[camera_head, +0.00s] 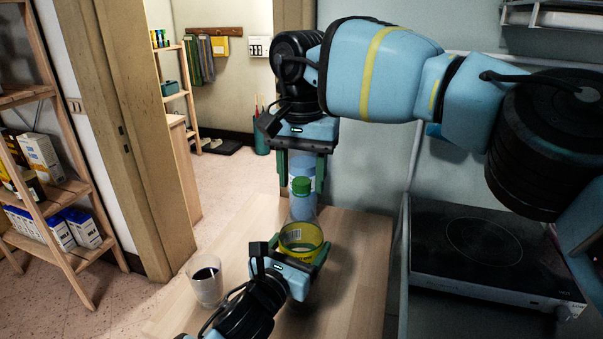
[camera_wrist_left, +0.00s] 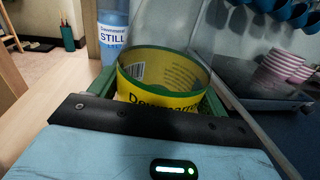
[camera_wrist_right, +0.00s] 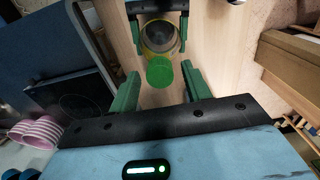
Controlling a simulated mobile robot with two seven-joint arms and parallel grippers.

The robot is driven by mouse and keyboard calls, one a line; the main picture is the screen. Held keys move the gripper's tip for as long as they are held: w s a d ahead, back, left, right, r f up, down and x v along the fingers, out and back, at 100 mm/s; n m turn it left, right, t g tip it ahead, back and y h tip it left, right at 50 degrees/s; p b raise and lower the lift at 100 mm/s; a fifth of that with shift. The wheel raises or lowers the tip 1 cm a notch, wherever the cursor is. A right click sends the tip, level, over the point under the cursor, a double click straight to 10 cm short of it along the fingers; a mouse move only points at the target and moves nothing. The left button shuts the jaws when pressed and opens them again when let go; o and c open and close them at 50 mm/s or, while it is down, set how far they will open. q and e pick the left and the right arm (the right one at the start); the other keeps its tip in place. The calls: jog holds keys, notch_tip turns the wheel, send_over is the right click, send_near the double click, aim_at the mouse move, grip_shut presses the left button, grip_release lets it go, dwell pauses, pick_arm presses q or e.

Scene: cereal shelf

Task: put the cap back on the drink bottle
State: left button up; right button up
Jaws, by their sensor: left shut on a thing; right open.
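The drink bottle has a clear body and a yellow label with green edges (camera_head: 301,243); the label also shows in the left wrist view (camera_wrist_left: 160,98). My left gripper (camera_head: 298,252) is shut around the bottle at the label. A green cap (camera_head: 301,186) shows above the label, at the bottle's clear top; whether it is seated cannot be told. My right gripper (camera_head: 302,178) points down from above, open. In the right wrist view the cap (camera_wrist_right: 159,70) appears between its two green fingers, with gaps on both sides.
A blue water bottle (camera_wrist_left: 113,32) marked STILL stands behind the drink bottle. A black cooktop (camera_head: 485,243) is at the right.

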pick_arm(q)
jog(key=shift+f, duration=0.1)
pick_arm(e)
grip_shut()
dwell(0.3)
